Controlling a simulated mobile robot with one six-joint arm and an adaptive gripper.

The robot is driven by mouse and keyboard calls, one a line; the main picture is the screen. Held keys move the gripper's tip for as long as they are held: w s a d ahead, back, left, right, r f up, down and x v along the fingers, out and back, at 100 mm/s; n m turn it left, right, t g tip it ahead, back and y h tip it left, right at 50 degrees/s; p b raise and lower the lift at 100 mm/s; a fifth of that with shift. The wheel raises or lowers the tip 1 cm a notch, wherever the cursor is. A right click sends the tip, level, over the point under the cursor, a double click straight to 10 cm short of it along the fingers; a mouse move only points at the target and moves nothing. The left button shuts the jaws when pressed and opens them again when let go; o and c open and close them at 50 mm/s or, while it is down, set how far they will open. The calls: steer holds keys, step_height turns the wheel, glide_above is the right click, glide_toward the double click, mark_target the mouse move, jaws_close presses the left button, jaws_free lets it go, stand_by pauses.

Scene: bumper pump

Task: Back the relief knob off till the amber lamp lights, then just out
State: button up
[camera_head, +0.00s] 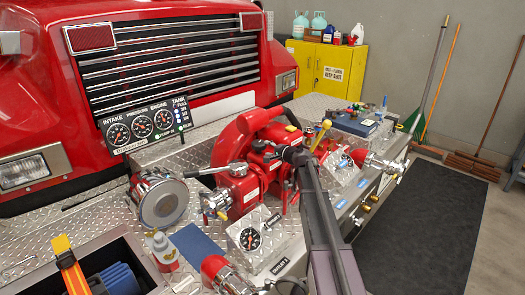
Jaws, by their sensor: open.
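The red pump (235,185) sits on the bumper deck with valves and fittings around it. My arm reaches up from the bottom of the view, and my gripper (276,151) is dark and small against the pump's upper right side. It is open, with nothing seen between its fingers; whether it touches the pump is unclear. A yellow-ended lever (321,134) stands just right of it. I cannot tell for certain which fitting is the relief knob; my arm hides part of that area. The indicator panel (146,125) with dials stands at left; no lit amber lamp can be made out.
A pressure gauge (250,239) stands in front of the pump. A yellow cabinet (328,68) and brooms stand behind. A dark floor mat (425,230) at right is clear.

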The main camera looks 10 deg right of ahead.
mark_target(264, 147)
steer(key=shift+x, duration=1.65)
jaws_close()
